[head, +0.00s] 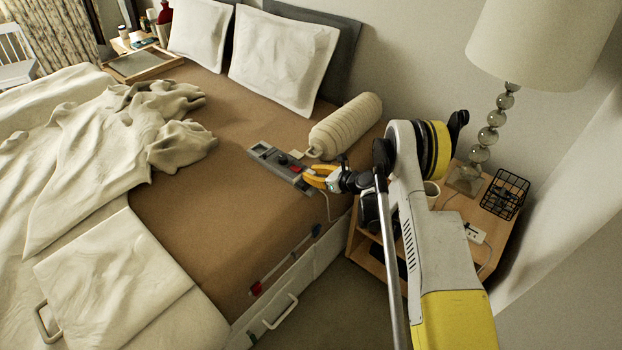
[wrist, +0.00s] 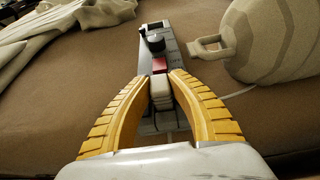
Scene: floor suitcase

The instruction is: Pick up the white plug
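The white plug (wrist: 160,93) shows in the wrist view as a small pale ribbed block at the grey power strip (wrist: 172,58). My gripper (wrist: 161,82) has its two yellow fingers converging on either side of the plug, with the tips appearing to touch it. In the head view my gripper (head: 312,179) is at the near end of the strip (head: 272,160), which lies on the brown mattress. The plug is hidden there behind the fingers. Whether it is still seated in the strip is unclear.
A ribbed cream bolster (head: 345,126) lies right behind the strip, with its loop close by. The nightstand (head: 362,236) at the right holds a lamp (head: 488,135), a wire basket (head: 504,194) and a white socket strip (head: 475,233). A crumpled blanket (head: 110,150) lies left; bare mattress is between.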

